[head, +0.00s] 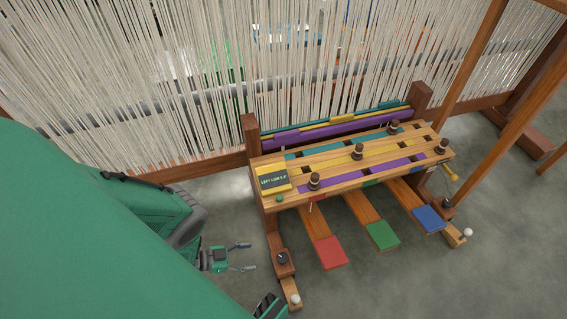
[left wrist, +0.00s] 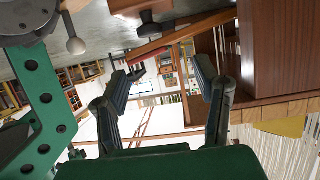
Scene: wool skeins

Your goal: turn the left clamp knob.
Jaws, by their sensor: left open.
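A dark round knob (head: 282,258) sits on the wooden left foot of the loom bench; I take it for the left clamp knob. It seems to be the dark round piece (left wrist: 148,24) at the top of the left wrist view. My left gripper (head: 245,257) is open and empty, with its fingers pointing toward the knob from the left and a gap between. In the left wrist view the two dark fingers (left wrist: 163,80) stand apart with nothing between them. A yellow-edged panel (head: 272,180) with small lettering lies on the bench's left end.
The slatted bench (head: 345,165) carries several dark spools. Red (head: 332,252), green and blue pedals stick out in front. A pale ball (head: 295,299) is at the left foot's end. White warp threads (head: 220,80) hang behind. Grey floor lies clear in front of the pedals.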

